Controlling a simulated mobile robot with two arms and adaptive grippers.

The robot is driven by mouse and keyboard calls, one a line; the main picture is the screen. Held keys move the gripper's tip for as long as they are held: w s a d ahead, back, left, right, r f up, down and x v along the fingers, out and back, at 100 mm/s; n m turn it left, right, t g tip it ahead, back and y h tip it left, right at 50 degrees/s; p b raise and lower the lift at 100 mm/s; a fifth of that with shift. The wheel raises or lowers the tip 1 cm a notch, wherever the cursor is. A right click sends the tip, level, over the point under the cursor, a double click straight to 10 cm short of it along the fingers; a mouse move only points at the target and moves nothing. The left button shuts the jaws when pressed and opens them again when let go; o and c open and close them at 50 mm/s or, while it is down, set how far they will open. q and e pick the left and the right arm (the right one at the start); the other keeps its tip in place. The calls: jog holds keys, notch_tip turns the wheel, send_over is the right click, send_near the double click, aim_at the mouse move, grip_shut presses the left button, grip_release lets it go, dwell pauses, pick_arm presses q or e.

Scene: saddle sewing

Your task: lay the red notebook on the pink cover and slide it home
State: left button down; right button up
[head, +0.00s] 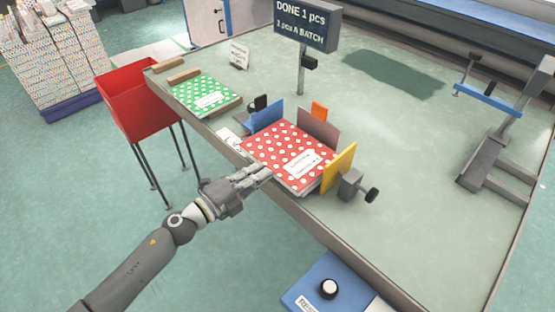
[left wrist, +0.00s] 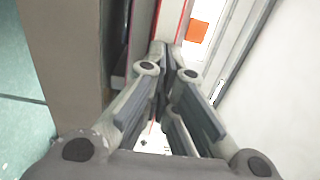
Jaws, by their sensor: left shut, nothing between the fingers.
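The red notebook (head: 275,146) with white dots and white labels lies flat at the table's near edge, between upright coloured plates. I cannot make out a pink cover; whatever lies under the notebook is hidden. My left gripper (head: 266,171) is shut and empty at the notebook's near-left edge. I cannot tell whether it touches the notebook. In the left wrist view the closed fingers (left wrist: 165,62) point at the table edge, with a thin red edge just beyond them. My right gripper is not in view.
A blue plate (head: 268,114), a brownish plate (head: 318,132) and a yellow plate (head: 341,166) stand around the notebook. A clamp with a black knob (head: 371,195) sits beside the yellow one. A green dotted notebook (head: 203,92) lies farther left.

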pick_arm(q)
jog(key=shift+x, duration=0.9)
jog(key=v, duration=0.6)
dwell(0.4)
